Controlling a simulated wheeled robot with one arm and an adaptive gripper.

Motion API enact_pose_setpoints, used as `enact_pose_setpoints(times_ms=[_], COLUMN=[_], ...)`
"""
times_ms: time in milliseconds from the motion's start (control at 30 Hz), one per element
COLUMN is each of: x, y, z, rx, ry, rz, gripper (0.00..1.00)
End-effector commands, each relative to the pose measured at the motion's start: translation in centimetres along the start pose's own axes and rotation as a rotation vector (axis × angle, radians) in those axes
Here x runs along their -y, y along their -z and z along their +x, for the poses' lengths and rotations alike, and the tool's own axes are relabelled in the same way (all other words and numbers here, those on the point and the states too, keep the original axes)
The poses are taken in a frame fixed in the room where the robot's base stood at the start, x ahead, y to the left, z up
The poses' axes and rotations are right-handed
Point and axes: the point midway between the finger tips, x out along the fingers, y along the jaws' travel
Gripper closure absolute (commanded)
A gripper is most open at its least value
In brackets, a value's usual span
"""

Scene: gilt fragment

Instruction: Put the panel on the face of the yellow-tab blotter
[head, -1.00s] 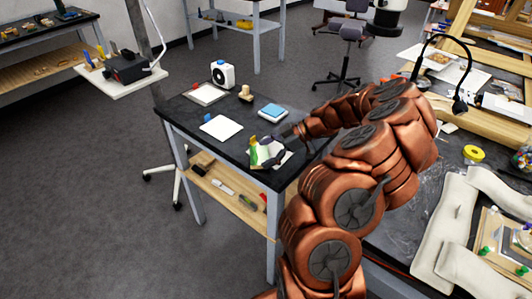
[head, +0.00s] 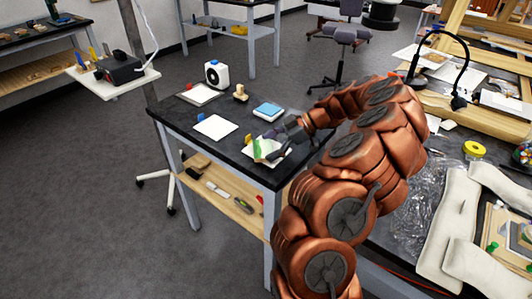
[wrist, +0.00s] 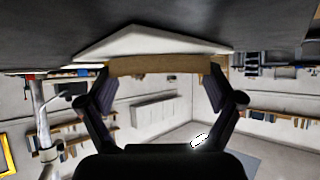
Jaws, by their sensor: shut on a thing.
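The panel (head: 257,148) shows in the head view as a small piece with green and pale paint, tilted over a white blotter (head: 273,155) near the table's front right. A small tab, yellowish-green at this size, stands at that blotter's left back corner. My gripper (head: 279,142) is shut on the panel from the right. In the wrist view my gripper (wrist: 160,78) holds the panel's tan edge (wrist: 160,66) between its two fingers. The white blotter (wrist: 150,42) lies just beyond that edge. I cannot tell whether panel and blotter touch.
A white blotter with a blue tab (head: 215,127) lies to the left on the dark table (head: 185,119). Behind are another pale sheet (head: 199,94), a white round-faced device (head: 216,75), a wooden block (head: 240,93) and a blue-topped box (head: 267,111).

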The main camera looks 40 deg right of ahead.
Motion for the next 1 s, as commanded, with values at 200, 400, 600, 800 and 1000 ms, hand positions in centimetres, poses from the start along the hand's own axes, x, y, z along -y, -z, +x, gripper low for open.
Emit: enact_pose_setpoints(times_ms=[200,400,600,800,1000], x=[-0.1,-0.1,-0.1,-0.1,-0.2], y=[-0.1,-0.1,-0.1,-0.1,-0.1], z=[-0.1,-0.1,-0.1,-0.5,-2.7], rx=[0.002,0.002,0.001,0.002,0.003], ry=[0.001,0.0,0.0,-0.001,-0.005], rz=[0.0,0.0,0.0,0.0,0.0], gripper=[0.44,0.0,0.0,0.0,0.0])
